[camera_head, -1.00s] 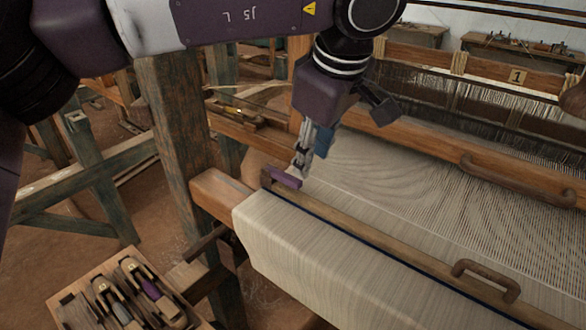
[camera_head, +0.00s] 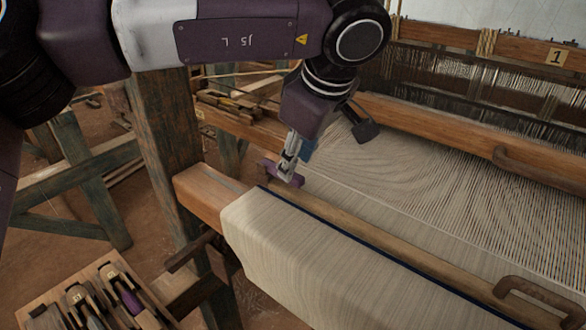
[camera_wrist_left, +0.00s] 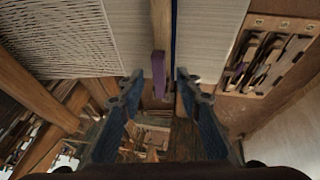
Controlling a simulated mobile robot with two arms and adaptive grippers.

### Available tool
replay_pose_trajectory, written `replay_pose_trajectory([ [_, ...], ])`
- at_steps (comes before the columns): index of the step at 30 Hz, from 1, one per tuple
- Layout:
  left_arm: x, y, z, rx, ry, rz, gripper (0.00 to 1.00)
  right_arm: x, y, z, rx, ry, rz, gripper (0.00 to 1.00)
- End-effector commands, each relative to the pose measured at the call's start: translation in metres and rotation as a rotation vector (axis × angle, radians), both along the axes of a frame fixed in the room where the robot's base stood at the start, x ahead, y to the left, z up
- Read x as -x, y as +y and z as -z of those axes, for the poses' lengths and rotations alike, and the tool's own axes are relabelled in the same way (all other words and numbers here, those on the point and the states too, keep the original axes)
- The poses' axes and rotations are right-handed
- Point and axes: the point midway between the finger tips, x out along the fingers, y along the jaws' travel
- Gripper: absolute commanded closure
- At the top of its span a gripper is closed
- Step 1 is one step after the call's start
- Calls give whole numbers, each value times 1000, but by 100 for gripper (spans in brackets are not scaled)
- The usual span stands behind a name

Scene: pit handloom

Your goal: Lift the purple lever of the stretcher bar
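The stretcher bar (camera_head: 390,246) is a long wooden bar lying across the pale cloth near the front of the loom. Its purple lever (camera_head: 269,171) is at the bar's left end, looking low and flat. My left gripper (camera_head: 289,172) points down at that end, its fingertips overlapping the lever in the head view. In the left wrist view the lever (camera_wrist_left: 158,76) lies between the two spread fingers of the left gripper (camera_wrist_left: 158,84), with gaps on both sides. The gripper is open; I see no clear contact. My right gripper is not in view.
A wooden tray (camera_head: 36,308) with several shuttles stands at the lower left. A thick loom post (camera_head: 165,130) rises left of the gripper. The cloth beam end (camera_head: 205,189) juts out nearby. A curved wooden handle (camera_head: 535,292) sits farther right on the bar.

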Motion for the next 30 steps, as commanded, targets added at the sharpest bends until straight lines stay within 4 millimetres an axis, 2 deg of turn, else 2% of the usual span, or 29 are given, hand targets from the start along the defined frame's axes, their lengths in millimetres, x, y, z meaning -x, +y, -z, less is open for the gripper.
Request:
replay_pose_trajectory([
  [3, -7, 5, 17, -1, 3, -1, 68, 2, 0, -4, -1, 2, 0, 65],
  [7, -12, 7, 30, 0, 2, -1, 68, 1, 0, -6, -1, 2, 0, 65],
  [18, -15, 9, 37, 1, 1, 0, 68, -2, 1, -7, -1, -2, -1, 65],
  [27, -15, 8, 37, 1, 1, 0, 100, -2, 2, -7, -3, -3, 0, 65],
  [30, -15, 8, 37, 1, 1, 0, 100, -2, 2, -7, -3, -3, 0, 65],
])
